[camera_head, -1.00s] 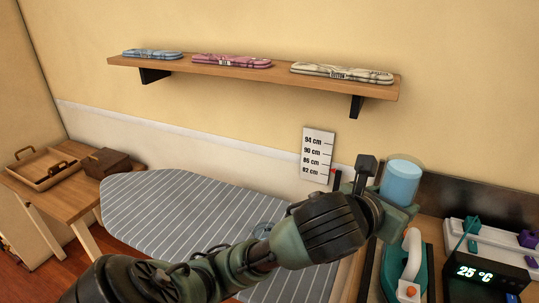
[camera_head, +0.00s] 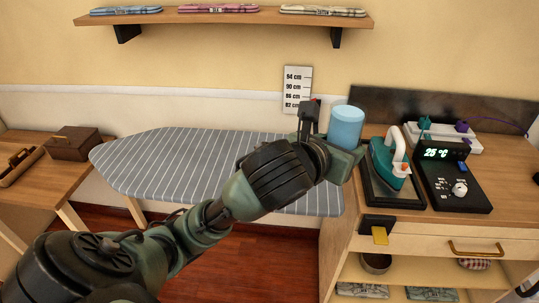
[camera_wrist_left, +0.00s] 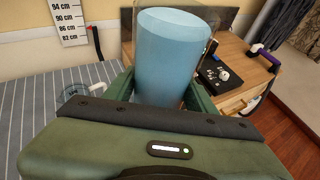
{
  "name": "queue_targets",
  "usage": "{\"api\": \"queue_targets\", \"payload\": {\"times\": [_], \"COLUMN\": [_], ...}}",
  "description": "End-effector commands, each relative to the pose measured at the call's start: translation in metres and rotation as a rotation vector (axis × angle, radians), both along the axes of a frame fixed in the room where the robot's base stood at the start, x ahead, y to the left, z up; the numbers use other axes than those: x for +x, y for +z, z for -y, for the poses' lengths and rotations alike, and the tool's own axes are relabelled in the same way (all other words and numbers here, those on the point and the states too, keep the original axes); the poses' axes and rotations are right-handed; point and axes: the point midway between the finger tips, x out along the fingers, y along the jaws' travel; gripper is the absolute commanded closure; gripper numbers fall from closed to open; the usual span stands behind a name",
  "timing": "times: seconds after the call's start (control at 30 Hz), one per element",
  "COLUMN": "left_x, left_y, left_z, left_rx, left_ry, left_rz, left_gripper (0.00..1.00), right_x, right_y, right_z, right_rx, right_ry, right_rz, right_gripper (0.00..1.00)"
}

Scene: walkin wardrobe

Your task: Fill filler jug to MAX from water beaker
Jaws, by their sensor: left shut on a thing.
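My left gripper (camera_head: 338,158) is shut on the water beaker (camera_head: 346,128), a clear cylinder filled with light blue water. The beaker is upright, in front of the wall near the ironing board's right end. In the left wrist view the beaker (camera_wrist_left: 172,55) stands between the fingers, full nearly to its rim. A small clear vessel (camera_wrist_left: 76,88), which looks like the filler jug, is on the ironing board left of the gripper in that view. In the head view I cannot make it out behind my arm. Its MAX mark is not readable. My right gripper is not in view.
The striped ironing board (camera_head: 170,165) lies under my arm. On the right cabinet (camera_head: 500,205) are a teal iron (camera_head: 388,162) on a dark pad and a black unit reading 25 °C (camera_head: 447,165). A height scale (camera_head: 297,90) is on the wall. A shelf (camera_head: 225,18) is above.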

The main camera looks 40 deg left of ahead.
Motion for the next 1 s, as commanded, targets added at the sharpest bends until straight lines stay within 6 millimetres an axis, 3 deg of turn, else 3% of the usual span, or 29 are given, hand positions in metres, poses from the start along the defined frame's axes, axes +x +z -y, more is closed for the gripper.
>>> {"api": "queue_targets", "payload": {"times": [0.27,0.47,0.7,1.0], "left_x": [0.01,0.037,0.076,0.107], "left_y": [0.005,0.01,0.004,-0.015], "left_z": [-0.005,-0.023,-0.058,-0.114], "left_rx": [0.001,0.004,0.006,0.008], "left_ry": [0.021,0.081,0.16,0.205], "left_rz": [0.002,-0.001,-0.002,-0.002], "left_gripper": [1.0,1.0,1.0,1.0], "right_x": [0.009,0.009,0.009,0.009], "right_y": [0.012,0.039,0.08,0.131], "right_z": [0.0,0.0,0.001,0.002], "right_rx": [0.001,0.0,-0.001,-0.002], "right_ry": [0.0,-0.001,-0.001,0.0], "right_rz": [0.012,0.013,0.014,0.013], "right_gripper": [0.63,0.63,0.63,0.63]}}
